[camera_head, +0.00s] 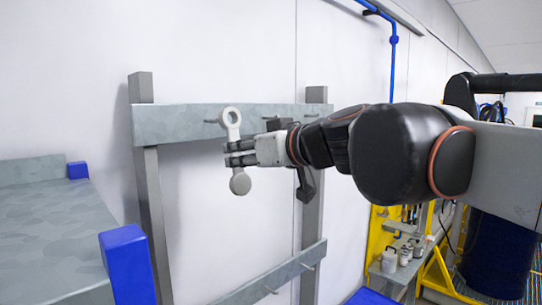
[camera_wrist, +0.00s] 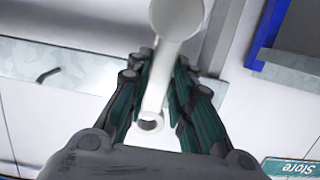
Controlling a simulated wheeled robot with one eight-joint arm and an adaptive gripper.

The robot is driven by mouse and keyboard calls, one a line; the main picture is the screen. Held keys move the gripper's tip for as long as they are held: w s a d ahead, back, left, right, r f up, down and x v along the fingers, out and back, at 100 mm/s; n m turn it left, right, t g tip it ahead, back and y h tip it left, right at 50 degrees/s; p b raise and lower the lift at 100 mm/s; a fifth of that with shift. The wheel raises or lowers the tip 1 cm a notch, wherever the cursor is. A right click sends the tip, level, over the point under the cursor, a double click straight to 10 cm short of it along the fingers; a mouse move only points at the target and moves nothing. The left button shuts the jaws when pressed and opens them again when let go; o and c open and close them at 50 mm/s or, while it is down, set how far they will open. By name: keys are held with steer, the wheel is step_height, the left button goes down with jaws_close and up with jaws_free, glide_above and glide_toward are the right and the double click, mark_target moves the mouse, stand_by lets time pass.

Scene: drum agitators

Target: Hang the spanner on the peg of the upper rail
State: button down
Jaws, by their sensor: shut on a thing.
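The pale grey spanner (camera_head: 235,134) is upright in my gripper (camera_head: 240,153), its ring end up and its round end down. My gripper is shut around its shaft. In the head view the ring overlaps the upper rail (camera_head: 165,122); the gap in depth cannot be judged.
A lower rail (camera_head: 285,275) with pegs crosses the posts below. A grey shelf (camera_head: 50,225) with blue corners stands at left. The wrist view shows a hooked peg (camera_wrist: 48,75) on a rail; which rail cannot be told. Yellow frame and jars stand at right.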

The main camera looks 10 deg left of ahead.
steer(key=b+x, duration=0.1)
steer(key=x, duration=0.6)
steer(key=shift+w, duration=0.2)
stand_by(0.6)
steer(key=shift+a+r, duration=0.1)
stand_by(0.3)
steer(key=c, duration=1.3)
jaws_free()
